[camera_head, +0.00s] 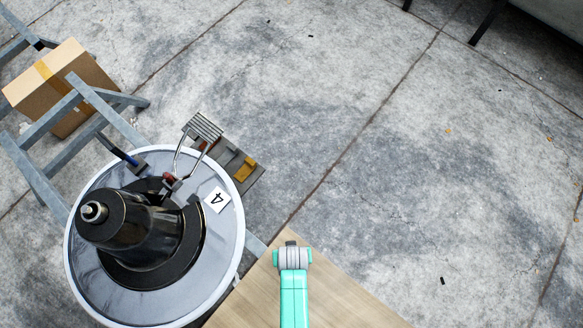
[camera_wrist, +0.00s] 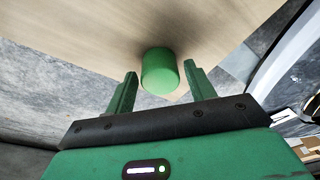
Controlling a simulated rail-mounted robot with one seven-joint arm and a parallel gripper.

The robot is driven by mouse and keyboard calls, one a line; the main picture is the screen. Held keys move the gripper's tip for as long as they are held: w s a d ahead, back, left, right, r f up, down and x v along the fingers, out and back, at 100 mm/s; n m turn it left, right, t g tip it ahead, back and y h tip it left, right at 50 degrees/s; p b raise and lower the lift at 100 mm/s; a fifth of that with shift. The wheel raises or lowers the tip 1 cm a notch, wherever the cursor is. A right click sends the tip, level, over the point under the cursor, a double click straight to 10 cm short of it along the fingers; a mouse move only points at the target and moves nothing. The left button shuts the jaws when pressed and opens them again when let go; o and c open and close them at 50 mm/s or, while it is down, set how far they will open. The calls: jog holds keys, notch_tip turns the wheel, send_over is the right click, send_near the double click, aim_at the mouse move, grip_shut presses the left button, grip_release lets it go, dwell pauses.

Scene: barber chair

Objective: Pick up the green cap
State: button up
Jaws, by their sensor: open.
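The green cap (camera_wrist: 159,73) is a short, plain green cylinder in the upper middle of the wrist view, by the pale wooden surface (camera_wrist: 100,25). My gripper (camera_wrist: 160,69) is open, with one green finger to the left of the cap and one to the right. Gaps show between the cap and both fingers, and nothing is held. I cannot tell how far the cap is from the fingertips in depth. In the head view my arm reaches over the wooden board (camera_head: 335,300); the cap is not visible there.
A round grey-white platform (camera_head: 85,275) with a black cylindrical part and a "4" label stands left of the board. Behind it are a metal footrest (camera_head: 203,128), a grey metal frame (camera_head: 45,180) and a cardboard box (camera_head: 65,85). The concrete floor at right is largely clear.

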jog(key=shift+w+f, duration=0.1)
jog(key=shift+f, duration=0.5)
jog(key=shift+r, duration=0.15)
jog(key=shift+c, duration=0.2)
jog(key=c, duration=0.9)
jog(key=shift+r, duration=0.1)
